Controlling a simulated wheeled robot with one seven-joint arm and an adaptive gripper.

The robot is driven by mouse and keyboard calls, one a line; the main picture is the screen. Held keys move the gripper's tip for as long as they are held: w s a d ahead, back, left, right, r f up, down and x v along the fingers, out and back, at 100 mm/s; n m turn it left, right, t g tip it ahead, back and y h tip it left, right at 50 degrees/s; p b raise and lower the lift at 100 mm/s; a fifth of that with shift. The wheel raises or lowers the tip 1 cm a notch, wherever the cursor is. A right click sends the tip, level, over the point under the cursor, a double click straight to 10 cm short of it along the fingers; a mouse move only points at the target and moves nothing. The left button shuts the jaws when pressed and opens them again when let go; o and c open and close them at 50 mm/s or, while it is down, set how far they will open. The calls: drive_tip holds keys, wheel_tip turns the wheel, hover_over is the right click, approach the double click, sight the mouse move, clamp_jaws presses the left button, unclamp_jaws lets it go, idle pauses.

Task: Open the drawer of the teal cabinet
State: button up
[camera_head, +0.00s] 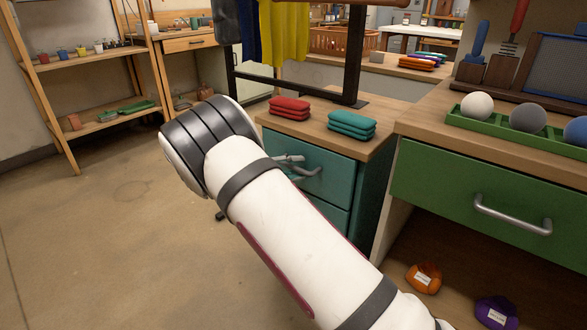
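The teal cabinet (372,205) stands in the middle, with a wooden top and at least two drawer fronts. Its upper drawer (335,178) looks closed, with a silver handle (314,172) on its front. The lower drawer front (336,219) is partly hidden by my arm. My white arm reaches across the cabinet's left part. A small grey piece of what looks like my gripper (289,159) shows beside the arm, at the left end of the handle. Most of my gripper is hidden, so I cannot tell whether it touches the handle or is open.
Folded red cloths (289,108) and teal cloths (352,125) lie on the cabinet top. A green drawer (480,195) with a silver handle is at the right, above orange (424,277) and purple (496,312) bundles. The floor (90,240) at left is clear.

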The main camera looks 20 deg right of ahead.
clamp_jaws()
drive_tip(key=s+a+p, duration=0.1)
drive_tip(key=s+a, duration=0.7)
drive_tip(key=a, duration=0.3)
drive_tip(key=s+a+p, duration=0.2)
drive_tip(key=s+a, duration=0.6)
drive_tip(key=a, duration=0.3)
drive_tip(key=shift+a, duration=0.2)
drive_tip(key=shift+s, duration=0.1)
drive_tip(key=shift+o, duration=0.2)
unclamp_jaws()
drive_tip(key=v, duration=1.2)
